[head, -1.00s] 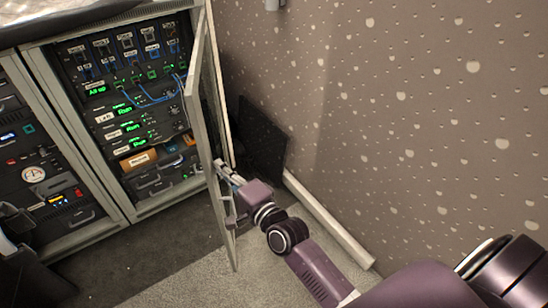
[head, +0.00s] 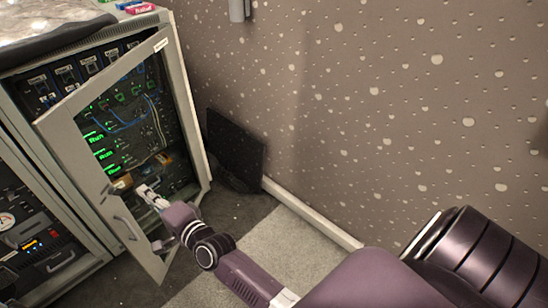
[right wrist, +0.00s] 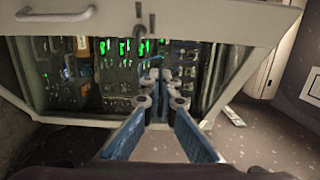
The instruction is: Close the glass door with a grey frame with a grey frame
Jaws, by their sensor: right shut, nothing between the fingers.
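The glass door with a grey frame (head: 82,103) stands partly open on the right-hand rack cabinet, with its hinge side at the right. Its free edge, on the left, stands out from the cabinet. A grey bar handle (head: 128,229) is on its outer face; the frame (right wrist: 230,27) and handle (right wrist: 55,15) also show in the right wrist view. My right gripper (head: 145,190) is shut and empty, at the outer side of the door, over the lower glass near the handle. Its fingertips (right wrist: 160,85) are close to the glass; I cannot tell whether they touch. My left gripper is not in view.
Behind the glass are rack panels with green lit labels and blue cables. A second rack (head: 35,225) stands at the left. A dark flat panel (head: 235,147) leans against the speckled wall (head: 370,110). Grey carpet (head: 285,252) in front is clear.

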